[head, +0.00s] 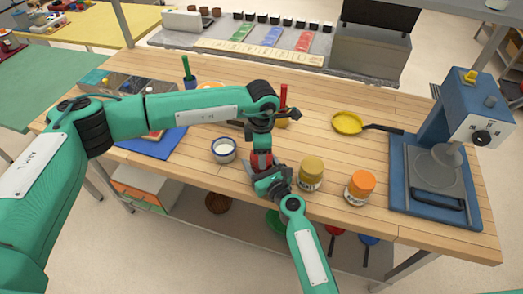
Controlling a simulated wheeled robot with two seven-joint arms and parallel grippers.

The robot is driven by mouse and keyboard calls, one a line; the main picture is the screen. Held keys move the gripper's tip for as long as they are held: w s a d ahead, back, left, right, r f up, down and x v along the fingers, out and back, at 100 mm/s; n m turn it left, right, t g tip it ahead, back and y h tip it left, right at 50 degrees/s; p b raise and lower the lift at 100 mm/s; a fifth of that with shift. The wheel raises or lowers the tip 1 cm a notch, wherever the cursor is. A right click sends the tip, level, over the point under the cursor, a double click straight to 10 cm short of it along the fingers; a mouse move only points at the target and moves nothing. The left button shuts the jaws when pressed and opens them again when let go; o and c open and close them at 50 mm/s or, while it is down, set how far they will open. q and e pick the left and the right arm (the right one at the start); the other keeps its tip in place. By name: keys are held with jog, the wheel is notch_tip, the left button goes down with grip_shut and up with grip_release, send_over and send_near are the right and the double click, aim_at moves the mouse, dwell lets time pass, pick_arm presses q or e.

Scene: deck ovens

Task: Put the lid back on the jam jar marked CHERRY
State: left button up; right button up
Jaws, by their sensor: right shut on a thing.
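A small red thing (261,159) shows between my two grippers at the middle of the table; I cannot tell if it is a lid or a lidded jar. My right gripper (265,174) reaches up from the bottom and is shut on it. My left gripper (261,142) points down just above it; its fingers are too small and covered to read. A jar with a mustard-yellow lid (312,167) and a jar with an orange lid (360,183) stand upright to the right. No CHERRY label is readable.
A blue-rimmed bowl with white contents (223,150) stands just left of the grippers. A yellow pan (348,123) lies at the back right. A blue machine (440,155) fills the table's right end. The wood between pan and jars is clear.

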pick_arm(q)
jog(key=m, duration=0.9)
jog(key=shift+m, duration=0.3)
jog(key=m, duration=0.4)
jog(key=shift+m, duration=0.3)
jog(key=m, duration=0.5)
jog(key=shift+m, duration=0.3)
jog(key=o, duration=1.1)
jog(key=shift+r, duration=2.25)
